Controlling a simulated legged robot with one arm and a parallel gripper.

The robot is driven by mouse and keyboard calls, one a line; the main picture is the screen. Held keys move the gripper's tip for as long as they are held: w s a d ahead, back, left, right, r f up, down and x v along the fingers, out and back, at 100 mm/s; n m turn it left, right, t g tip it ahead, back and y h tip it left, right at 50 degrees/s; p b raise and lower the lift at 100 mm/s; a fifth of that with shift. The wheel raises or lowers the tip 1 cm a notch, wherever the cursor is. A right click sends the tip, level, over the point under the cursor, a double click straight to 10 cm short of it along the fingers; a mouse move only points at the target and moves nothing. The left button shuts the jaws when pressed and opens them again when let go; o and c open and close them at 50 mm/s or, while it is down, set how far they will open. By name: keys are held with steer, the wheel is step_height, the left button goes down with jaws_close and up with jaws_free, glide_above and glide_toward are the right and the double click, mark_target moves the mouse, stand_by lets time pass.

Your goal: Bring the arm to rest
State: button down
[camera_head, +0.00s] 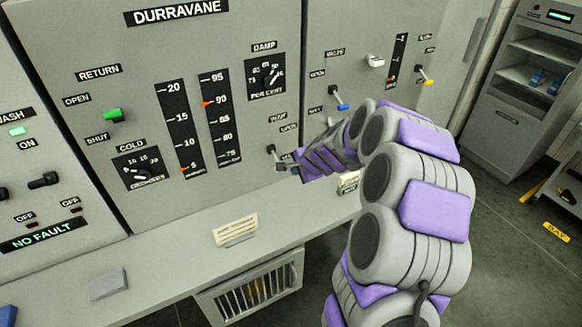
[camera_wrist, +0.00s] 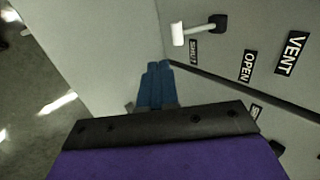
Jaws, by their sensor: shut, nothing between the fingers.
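My arm (camera_head: 410,175) reaches up from the lower right of the head view and bends left toward the grey panel. My gripper (camera_head: 295,169) is at its far end, close to the panel beside a small lever (camera_head: 272,152). Its fingers are small and partly lost against the panel there. In the wrist view the blue fingers of my gripper (camera_wrist: 157,66) lie together, with nothing held. A white-handled lever (camera_wrist: 179,34) stands apart from them, above and to the right, near the labels SHUT, OPEN and VENT (camera_wrist: 292,54).
A ledge (camera_head: 175,262) runs below the panel, with a cream card (camera_head: 236,231) on it. A green-handled switch (camera_head: 114,115) and a blue-tipped lever (camera_head: 338,100) stick out of the panel.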

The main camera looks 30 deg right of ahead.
steer(key=shift+s+r, duration=0.6)
steer(key=shift+s, duration=0.3)
steer(key=shift+s+r, duration=0.6)
steer(key=shift+s, duration=0.3)
steer(key=s+a+r+n+g+y, duration=0.2)
steer(key=s+a+n, duration=0.4)
steer(key=a, duration=0.4)
steer(key=s+a+r+n+g+y, duration=0.1)
steer(key=s+a+r+n+g, duration=0.2)
steer(key=s+a, duration=0.5)
steer(key=s+a+n+g+h+b, duration=0.1)
steer(key=s+n+g+h, duration=0.2)
steer(key=s, duration=2.2)
steer(key=n+g, duration=0.1)
steer(key=n, duration=0.4)
steer(key=shift+s+a+n+g, duration=0.2)
steer(key=shift+a+n+g, duration=0.1)
steer(key=shift+a+g, duration=0.1)
